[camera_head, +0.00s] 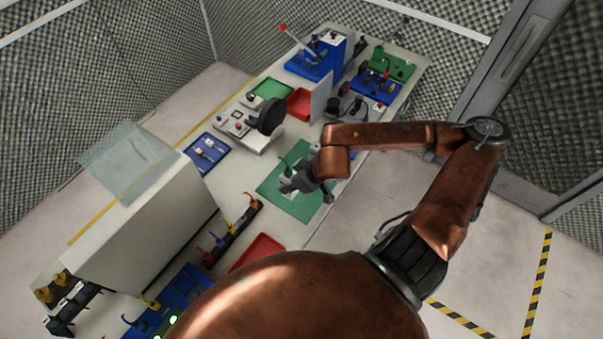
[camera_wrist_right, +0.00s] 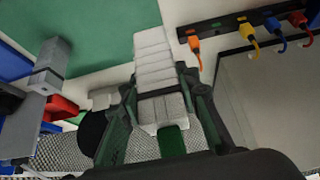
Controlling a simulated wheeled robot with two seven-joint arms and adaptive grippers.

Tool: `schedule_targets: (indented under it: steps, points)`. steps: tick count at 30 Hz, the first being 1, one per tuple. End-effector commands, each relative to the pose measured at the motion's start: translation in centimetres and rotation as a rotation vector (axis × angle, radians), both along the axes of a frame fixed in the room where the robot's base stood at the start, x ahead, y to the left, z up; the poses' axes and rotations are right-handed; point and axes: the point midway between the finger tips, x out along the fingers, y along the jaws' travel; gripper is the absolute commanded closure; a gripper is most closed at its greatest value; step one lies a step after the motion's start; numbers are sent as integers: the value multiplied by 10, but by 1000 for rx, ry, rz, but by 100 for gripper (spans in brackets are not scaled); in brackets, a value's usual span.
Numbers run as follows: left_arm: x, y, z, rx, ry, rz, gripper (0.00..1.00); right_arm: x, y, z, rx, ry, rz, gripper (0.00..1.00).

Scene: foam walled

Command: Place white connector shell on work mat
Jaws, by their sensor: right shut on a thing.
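The green work mat (camera_head: 302,208) lies on the bench below my right gripper (camera_head: 292,184), and it fills the upper left of the right wrist view (camera_wrist_right: 110,38). In that view my right gripper (camera_wrist_right: 160,98) is shut on a pale, ridged piece, the white connector shell (camera_wrist_right: 154,58), which sticks out beyond the fingertips over the mat's edge. In the head view a small pale patch shows at the gripper, partly hidden by the fingers. I cannot tell whether the shell touches the mat. My left gripper is not in view.
A black rack (camera_wrist_right: 228,26) with orange, yellow, blue and red plugs stands beside the mat. A blue tray (camera_head: 206,152), a control box (camera_head: 238,128) and a red tray (camera_head: 258,252) are nearby. A tall white cabinet (camera_head: 150,220) stands at the left.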

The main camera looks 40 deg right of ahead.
Motion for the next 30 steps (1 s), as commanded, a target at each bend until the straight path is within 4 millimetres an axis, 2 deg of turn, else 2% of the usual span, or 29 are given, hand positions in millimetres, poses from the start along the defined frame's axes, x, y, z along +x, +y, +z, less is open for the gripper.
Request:
schedule_targets:
  steps: [1, 9, 15, 24, 30]
  points:
    - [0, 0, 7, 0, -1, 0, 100, 6, -11, -3, 0, 5, -8, 97]
    - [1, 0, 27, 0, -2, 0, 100, 43, -60, -32, 3, 3, -9, 97]
    - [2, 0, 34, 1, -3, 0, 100, 60, -81, -68, 3, 2, -6, 97]
    - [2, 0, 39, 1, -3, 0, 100, 71, -96, -92, 1, 2, -4, 97]
    - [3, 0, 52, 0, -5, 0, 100, 70, -94, -114, 2, 1, -3, 97]
